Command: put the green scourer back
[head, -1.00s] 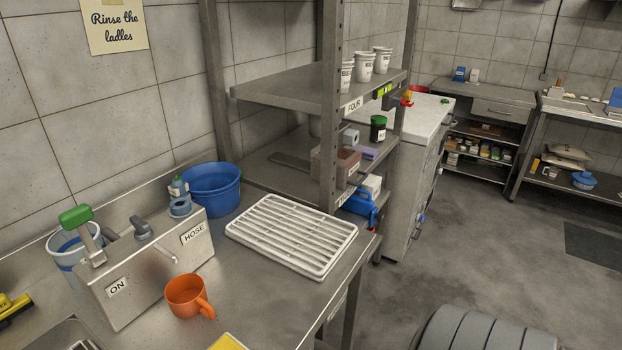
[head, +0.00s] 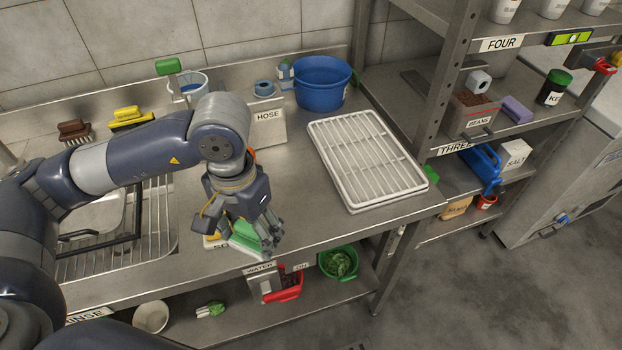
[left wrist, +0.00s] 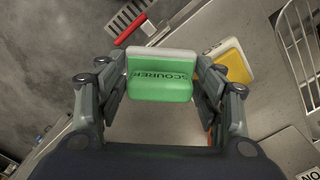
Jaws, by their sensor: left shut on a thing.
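The green scourer (left wrist: 160,82), a block with a pale side and "SCOURER" printed on it, is between the fingers of my left gripper (left wrist: 160,85). In the head view my left gripper (head: 245,222) is shut on the scourer (head: 243,240) over the front edge of the steel counter. A yellow and white block (left wrist: 230,60) lies on the counter beside it in the left wrist view; in the head view the gripper mostly hides it. My right gripper is not in view.
A white draining rack (head: 368,160) lies to the right on the counter (head: 300,215), with a blue tub (head: 322,82) behind. A sink (head: 100,215) is on the left. Steel shelving stands at right.

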